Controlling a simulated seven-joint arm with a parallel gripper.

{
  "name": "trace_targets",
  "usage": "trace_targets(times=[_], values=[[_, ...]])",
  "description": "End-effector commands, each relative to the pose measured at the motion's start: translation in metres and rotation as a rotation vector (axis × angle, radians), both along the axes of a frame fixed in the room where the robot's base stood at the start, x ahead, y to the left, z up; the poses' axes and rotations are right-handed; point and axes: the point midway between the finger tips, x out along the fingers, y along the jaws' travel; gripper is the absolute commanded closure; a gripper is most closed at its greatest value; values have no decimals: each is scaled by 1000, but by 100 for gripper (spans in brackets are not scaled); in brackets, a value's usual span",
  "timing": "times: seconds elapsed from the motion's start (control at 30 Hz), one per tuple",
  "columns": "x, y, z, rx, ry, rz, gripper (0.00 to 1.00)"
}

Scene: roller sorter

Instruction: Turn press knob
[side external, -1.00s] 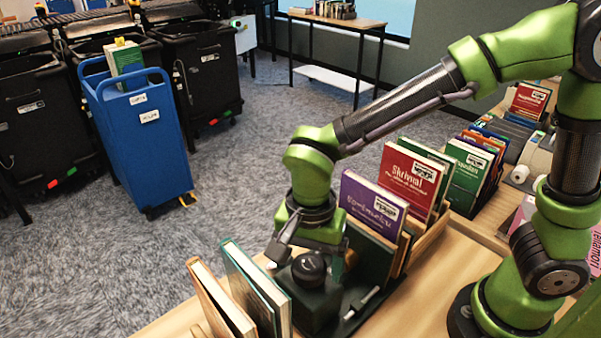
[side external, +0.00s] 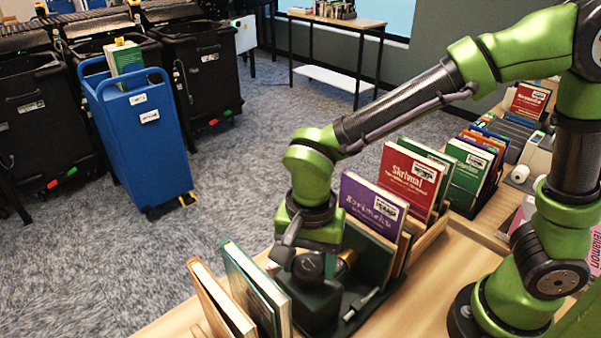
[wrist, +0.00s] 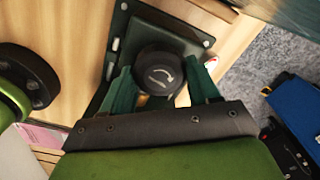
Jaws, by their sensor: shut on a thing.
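The press knob (side external: 308,265) is a round black knob on top of a dark green press block (side external: 316,302) on the wooden table. In the wrist view the knob (wrist: 158,75) shows a white curved arrow on its top face. My gripper (side external: 309,258) points down over the press. In the wrist view its green fingers (wrist: 160,88) stand on either side of the knob and are shut on it. The exact contact of the fingertips is partly hidden by the knob. A brass-coloured part (side external: 346,261) shows just right of the knob.
Upright books, a green one (side external: 255,290) and a tan one (side external: 220,302), stand close left of the press. A purple book (side external: 372,208) and a red book (side external: 410,180) stand in a wooden rack behind it.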

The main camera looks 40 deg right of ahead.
Motion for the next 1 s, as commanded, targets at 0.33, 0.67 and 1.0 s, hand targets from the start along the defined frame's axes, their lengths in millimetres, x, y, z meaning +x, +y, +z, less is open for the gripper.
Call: trace_targets(times=[0.33,0.67,1.0], values=[[0,0,1,1,-1,263,70],[0,0,1,1,-1,576,70],[0,0,1,2,0,899,70]])
